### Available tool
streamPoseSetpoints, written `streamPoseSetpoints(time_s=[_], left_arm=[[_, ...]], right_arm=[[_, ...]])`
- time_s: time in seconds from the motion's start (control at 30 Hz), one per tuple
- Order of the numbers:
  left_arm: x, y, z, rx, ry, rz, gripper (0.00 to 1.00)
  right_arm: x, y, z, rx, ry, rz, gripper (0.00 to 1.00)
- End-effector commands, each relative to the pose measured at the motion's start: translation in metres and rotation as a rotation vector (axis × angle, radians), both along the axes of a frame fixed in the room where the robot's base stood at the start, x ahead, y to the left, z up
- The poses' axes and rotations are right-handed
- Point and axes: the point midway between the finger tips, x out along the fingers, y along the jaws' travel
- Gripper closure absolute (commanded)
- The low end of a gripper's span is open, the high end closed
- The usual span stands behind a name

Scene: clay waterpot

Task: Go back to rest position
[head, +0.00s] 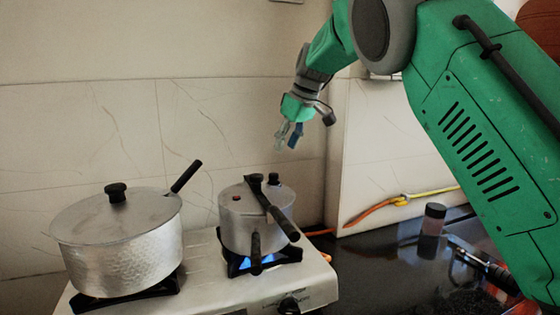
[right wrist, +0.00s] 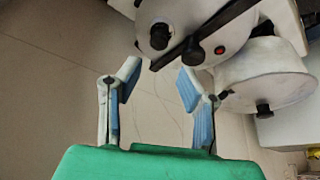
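My right gripper (head: 289,134) hangs in the air above the smaller pot, clear of it, in the head view. In the right wrist view its two blue-padded fingers (right wrist: 153,92) stand apart with nothing between them. The green right arm reaches in from the upper right. My left gripper is not in the head view.
A pressure cooker (head: 236,217) with black handles sits on the right burner over a blue flame. A large lidded pot (head: 122,250) stands on the left burner of the stove (head: 205,282). A small jar (head: 432,222) and an orange-yellow hose (head: 385,205) are at right. A tiled wall (head: 90,130) stands behind.

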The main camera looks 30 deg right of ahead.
Motion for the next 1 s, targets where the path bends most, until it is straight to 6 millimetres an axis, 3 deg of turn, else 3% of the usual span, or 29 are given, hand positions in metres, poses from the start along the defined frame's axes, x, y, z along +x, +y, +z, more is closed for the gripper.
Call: streamPoseSetpoints(time_s=[0.2,0.77,0.87,1.0], left_arm=[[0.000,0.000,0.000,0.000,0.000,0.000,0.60],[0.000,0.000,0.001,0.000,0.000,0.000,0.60],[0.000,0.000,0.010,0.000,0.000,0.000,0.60],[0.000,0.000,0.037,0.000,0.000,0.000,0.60]], right_arm=[[-0.006,-0.002,0.016,-0.001,0.000,0.000,0.67],[-0.007,-0.002,0.017,-0.001,0.000,0.000,0.67],[-0.007,-0.002,0.026,-0.001,0.000,0.000,0.67],[-0.007,-0.002,0.054,-0.001,0.000,0.001,0.67]])
